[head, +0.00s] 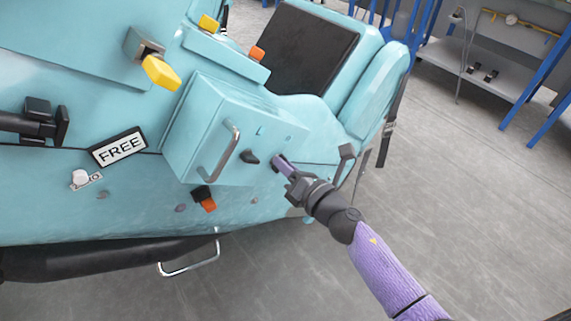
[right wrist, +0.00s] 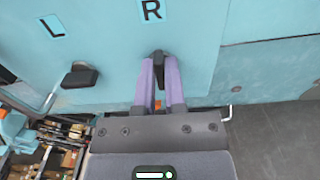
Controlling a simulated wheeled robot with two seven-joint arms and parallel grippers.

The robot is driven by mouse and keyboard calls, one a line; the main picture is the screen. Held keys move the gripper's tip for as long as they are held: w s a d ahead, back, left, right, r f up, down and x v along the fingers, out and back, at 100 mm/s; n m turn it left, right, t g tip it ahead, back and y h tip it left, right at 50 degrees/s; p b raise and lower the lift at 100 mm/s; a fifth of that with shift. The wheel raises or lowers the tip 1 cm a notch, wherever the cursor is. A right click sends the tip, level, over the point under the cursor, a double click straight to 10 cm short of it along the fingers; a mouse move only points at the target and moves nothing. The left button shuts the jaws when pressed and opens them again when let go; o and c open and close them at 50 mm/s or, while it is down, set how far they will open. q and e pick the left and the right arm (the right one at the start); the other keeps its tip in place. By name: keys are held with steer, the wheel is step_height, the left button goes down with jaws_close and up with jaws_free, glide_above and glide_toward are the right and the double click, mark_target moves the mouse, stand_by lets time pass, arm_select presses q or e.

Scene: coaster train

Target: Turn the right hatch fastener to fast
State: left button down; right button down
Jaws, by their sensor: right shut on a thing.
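The hatch (head: 200,130) is a light-blue box front with a silver bar handle (head: 217,150). The right hatch fastener, a small dark knob, is between the purple fingers of my right gripper (head: 282,163), which is shut on it. In the right wrist view the right fastener (right wrist: 159,65) stands upright below a letter R (right wrist: 152,10), with the fingers of my right gripper (right wrist: 159,82) on both sides. The left fastener (head: 250,157) is a dark knob lying roughly crosswise; it also shows in the right wrist view (right wrist: 80,75). My left gripper is not seen.
A FREE sign (head: 119,147), a yellow knob (head: 160,72), a white knob (head: 80,177) and an orange-and-black switch (head: 205,199) are on the blue body. A dark step bar runs below. Open grey floor (head: 470,210) lies to the right.

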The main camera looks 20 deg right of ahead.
arm_select(q)
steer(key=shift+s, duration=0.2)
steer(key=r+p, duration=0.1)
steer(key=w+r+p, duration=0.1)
steer(key=p, duration=0.1)
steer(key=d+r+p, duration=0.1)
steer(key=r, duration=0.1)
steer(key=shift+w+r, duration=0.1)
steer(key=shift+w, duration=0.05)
arm_select(e)
steer(key=m, duration=1.7)
steer(key=shift+f+m, duration=0.3)
steer(key=shift+f, duration=0.1)
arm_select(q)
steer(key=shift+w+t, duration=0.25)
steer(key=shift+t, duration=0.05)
